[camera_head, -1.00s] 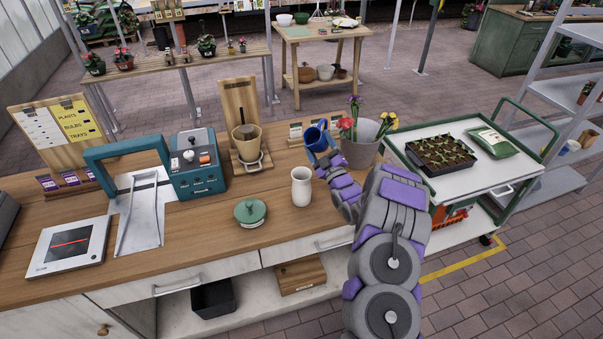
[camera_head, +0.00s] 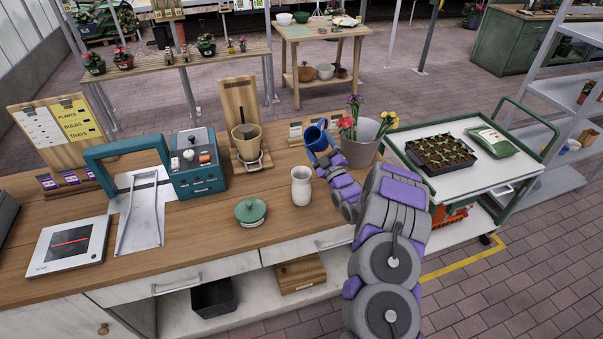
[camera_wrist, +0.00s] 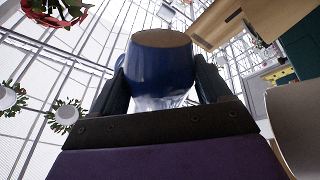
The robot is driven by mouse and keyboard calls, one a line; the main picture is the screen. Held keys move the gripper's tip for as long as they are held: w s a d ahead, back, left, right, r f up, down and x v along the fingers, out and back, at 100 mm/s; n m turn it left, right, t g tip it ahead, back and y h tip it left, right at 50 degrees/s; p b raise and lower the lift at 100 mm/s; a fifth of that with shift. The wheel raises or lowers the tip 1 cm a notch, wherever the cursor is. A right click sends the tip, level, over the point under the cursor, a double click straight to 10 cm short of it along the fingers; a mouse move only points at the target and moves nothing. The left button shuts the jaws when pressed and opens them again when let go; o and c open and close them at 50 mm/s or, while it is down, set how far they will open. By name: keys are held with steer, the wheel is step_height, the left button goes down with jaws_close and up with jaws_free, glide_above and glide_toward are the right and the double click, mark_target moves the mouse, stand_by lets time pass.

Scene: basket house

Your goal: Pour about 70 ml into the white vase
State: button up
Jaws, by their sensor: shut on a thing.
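The white vase (camera_head: 301,187) stands upright on the wooden counter, just left of my arm. My gripper (camera_wrist: 160,85) is shut on a blue mug, which fills the middle of the wrist view (camera_wrist: 162,68). In the head view the mug (camera_head: 317,136) is held above the counter, behind and slightly right of the vase, apart from it. The mug looks slightly tilted at most. My fingers are small and mostly hidden by the arm in the head view.
A grey pot of flowers (camera_head: 360,150) stands close right of the mug. The cart (camera_head: 410,165) is at right.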

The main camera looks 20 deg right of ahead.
steer(key=shift+w, duration=0.1)
stand_by(0.7)
steer(key=shift+w+d+f+m+h, duration=0.2)
steer(key=shift+d+m+h, duration=0.15)
steer(key=shift+m, duration=0.35)
step_height(320, 180, down, 7)
steer(key=w+d+m+g+h, duration=0.1)
steer(key=d+m+g+h, duration=0.1)
steer(key=m, duration=0.4)
steer(key=shift+w+g, duration=0.4)
steer(key=shift+g, duration=0.4)
steer(key=shift+d, duration=0.1)
